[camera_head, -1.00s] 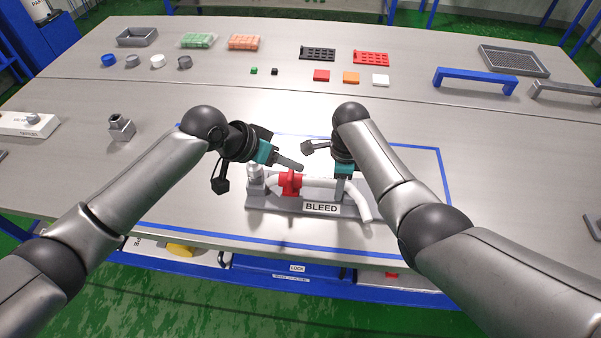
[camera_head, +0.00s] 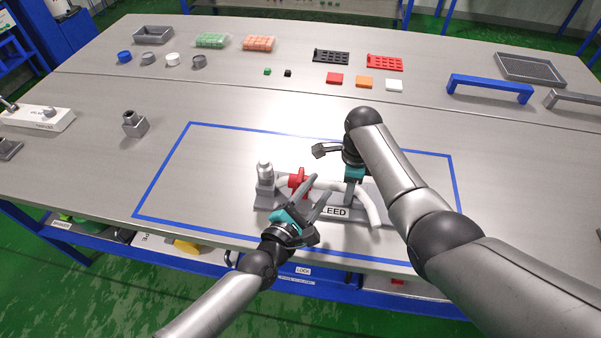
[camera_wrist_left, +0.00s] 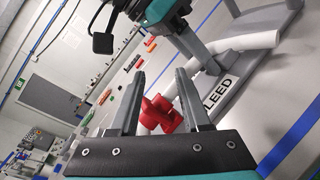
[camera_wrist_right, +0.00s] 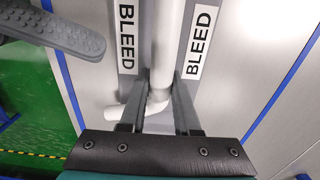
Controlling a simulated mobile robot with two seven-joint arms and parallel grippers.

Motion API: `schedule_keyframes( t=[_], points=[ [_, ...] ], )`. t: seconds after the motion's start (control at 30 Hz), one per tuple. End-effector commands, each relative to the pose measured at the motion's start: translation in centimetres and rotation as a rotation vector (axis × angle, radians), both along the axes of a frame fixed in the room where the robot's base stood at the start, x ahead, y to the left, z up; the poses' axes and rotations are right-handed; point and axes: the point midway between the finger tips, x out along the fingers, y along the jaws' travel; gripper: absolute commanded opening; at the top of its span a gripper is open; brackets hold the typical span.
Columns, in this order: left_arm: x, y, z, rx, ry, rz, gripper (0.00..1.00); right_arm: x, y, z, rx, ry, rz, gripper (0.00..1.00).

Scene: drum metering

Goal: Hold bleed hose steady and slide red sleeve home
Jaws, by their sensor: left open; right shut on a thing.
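The white bleed hose (camera_head: 371,209) runs along a grey stand (camera_head: 265,201) labelled BLEED, its right end curving toward the front. The red sleeve (camera_head: 298,182) sits around the hose near the metal fitting (camera_head: 265,172) at the left. My right gripper (camera_head: 353,197) is shut on the hose right of the sleeve; the right wrist view shows the hose (camera_wrist_right: 164,45) between its fingers (camera_wrist_right: 154,112). My left gripper (camera_head: 319,186) is open at the front of the stand, covering part of the label. In the left wrist view, the red sleeve (camera_wrist_left: 161,114) appears between its open fingers (camera_wrist_left: 158,74); contact cannot be told.
Blue tape (camera_head: 163,178) frames the stand on the table. A grey block with a fitting (camera_head: 134,124) stands outside it at left. Caps, trays, coloured blocks and a blue handle (camera_head: 490,88) lie farther back. The taped area left of the stand is clear.

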Motion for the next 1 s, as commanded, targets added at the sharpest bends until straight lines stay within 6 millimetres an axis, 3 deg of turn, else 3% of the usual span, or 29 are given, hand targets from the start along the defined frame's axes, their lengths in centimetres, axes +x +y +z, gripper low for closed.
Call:
schedule_keyframes(
  t=[0.3, 0.53, 0.67, 1.0],
  points=[
    [-3.9, 3.7, -2.0, -0.529, 0.125, 0.303, 0.47, 0.1, 0.0, 0.1, 0.000, -0.002, 0.001, 0.00],
    [-5.2, 5.1, -2.4, -0.689, 0.134, 0.388, 0.47, 0.1, 0.0, 0.1, 0.000, -0.002, 0.001, 0.00],
    [-4.5, 5.1, -2.4, -0.706, 0.134, 0.395, 0.47, 0.1, 0.0, 0.1, 0.000, -0.001, 0.001, 0.00],
    [1.1, 4.2, -2.3, -0.703, 0.132, 0.393, 0.47, 0.1, 0.0, 0.1, 0.000, -0.001, 0.001, 0.00]
  ],
)
